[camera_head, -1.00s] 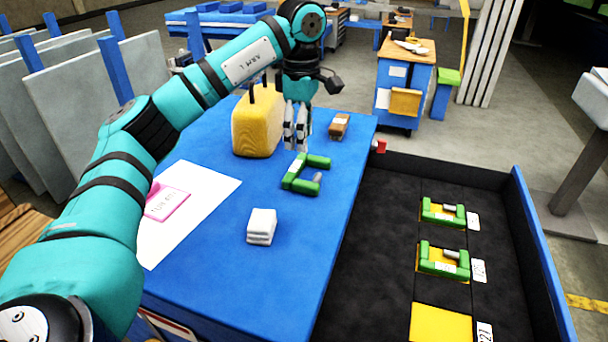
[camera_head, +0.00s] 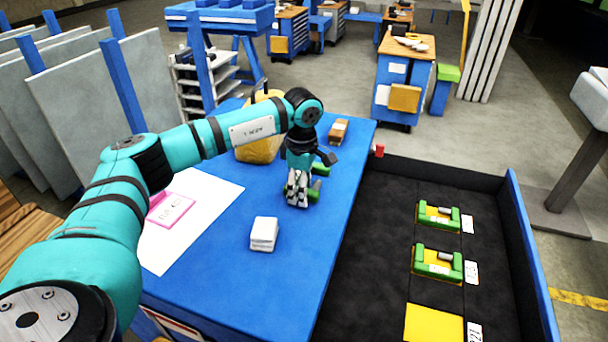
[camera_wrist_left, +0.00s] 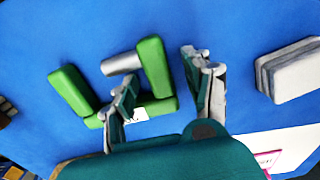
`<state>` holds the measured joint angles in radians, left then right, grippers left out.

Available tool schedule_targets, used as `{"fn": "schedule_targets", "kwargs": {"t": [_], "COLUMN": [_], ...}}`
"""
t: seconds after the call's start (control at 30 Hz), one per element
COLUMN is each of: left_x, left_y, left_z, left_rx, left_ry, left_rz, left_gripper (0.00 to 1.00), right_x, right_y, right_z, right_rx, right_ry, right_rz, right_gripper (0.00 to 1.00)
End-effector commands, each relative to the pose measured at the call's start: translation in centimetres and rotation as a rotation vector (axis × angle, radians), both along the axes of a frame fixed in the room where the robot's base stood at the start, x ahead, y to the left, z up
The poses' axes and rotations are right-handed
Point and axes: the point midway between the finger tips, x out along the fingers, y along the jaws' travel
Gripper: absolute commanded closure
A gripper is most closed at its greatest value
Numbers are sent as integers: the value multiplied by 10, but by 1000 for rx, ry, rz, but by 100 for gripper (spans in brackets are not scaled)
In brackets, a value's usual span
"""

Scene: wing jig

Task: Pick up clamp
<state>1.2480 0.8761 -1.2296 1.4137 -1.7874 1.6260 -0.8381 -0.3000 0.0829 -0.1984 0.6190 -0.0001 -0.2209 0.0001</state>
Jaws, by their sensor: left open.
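A green C-shaped clamp (camera_head: 315,190) with a grey screw lies on the blue table, mostly hidden behind my left gripper (camera_head: 297,190) in the head view. In the left wrist view the clamp (camera_wrist_left: 155,70) shows more fully, with a white label on its back bar. My left gripper also shows in the left wrist view (camera_wrist_left: 165,75), open, with its fingers pointing down on either side of one green arm of the clamp. I cannot tell whether the fingers touch it. Two similar green clamps (camera_head: 437,217) (camera_head: 437,264) sit on yellow pads in the black tray at the right. My right gripper is out of view.
A white block stack (camera_head: 264,233) stands in front of the gripper on the blue table (camera_head: 300,270). A yellow case (camera_head: 257,148) stands behind my arm, and a brown block (camera_head: 338,131) lies at the far edge. The black tray (camera_head: 375,270) has an empty yellow pad (camera_head: 433,323).

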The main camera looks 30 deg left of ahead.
Motion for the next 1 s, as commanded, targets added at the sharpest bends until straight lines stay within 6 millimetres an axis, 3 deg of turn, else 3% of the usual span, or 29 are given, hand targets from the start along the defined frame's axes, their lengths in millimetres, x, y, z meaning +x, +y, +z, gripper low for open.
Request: {"fn": "schedule_targets", "kwargs": {"t": [0.17, 0.57, 1.0], "left_x": [0, 0, 1], "left_y": [0, 0, 0], "left_z": [-1, 0, 2], "left_rx": [0, 0, -1], "left_ry": [0, 0, -3], "left_rz": [0, 0, 0], "left_gripper": [49, 100, 100], "right_x": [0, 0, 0], "right_y": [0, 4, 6], "right_z": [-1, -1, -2], "right_rx": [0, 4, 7], "right_ry": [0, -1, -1], "right_rz": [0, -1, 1], "right_gripper": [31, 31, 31]}}
